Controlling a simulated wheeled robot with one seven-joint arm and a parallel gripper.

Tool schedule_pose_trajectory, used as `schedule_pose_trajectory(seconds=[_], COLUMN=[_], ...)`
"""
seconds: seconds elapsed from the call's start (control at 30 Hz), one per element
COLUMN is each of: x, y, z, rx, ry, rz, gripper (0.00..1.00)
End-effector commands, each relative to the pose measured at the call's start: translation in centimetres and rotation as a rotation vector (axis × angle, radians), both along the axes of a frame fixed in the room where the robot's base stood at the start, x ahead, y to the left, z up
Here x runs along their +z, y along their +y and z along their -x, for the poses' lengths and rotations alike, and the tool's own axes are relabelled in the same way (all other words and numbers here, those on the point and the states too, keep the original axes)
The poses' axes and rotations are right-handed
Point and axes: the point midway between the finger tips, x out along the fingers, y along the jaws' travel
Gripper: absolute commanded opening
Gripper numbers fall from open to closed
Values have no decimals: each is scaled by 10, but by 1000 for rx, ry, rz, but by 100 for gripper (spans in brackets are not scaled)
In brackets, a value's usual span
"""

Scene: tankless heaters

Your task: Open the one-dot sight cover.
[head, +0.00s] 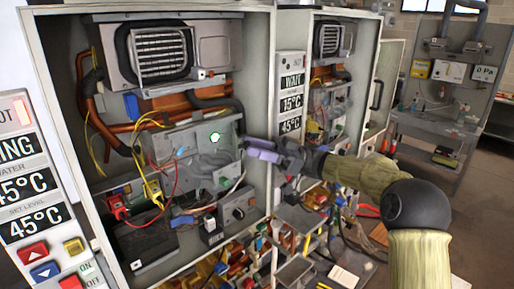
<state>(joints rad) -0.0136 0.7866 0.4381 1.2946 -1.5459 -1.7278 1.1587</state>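Rounded grey parts (208,163) are just below the green spot. I cannot make out any dot markings, so I cannot tell which part is the one-dot sight cover or whether it is open. My gripper (250,149), with lavender fingers, points left in front of the cabinet's right edge. It is to the right of the green spot and appears apart from it. The gap between its fingers is too small to judge.
Red and yellow wires (150,172) hang at the left of the box. Copper pipes (130,128) run above it. A display panel (291,95) stands between the two cabinets. Loose parts clutter the area below. A grey bench (440,125) stands at the right.

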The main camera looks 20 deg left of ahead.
Motion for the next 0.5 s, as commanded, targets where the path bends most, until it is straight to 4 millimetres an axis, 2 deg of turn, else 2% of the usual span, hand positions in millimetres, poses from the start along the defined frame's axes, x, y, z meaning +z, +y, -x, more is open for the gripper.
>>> schedule_pose_trajectory(seconds=[0.27, 0.5], x=[-4, -20], y=[-5, -33], z=[-3, -18], rx=[-2, -5], ry=[0, 0], rz=[1, 1], gripper=[42, 42])
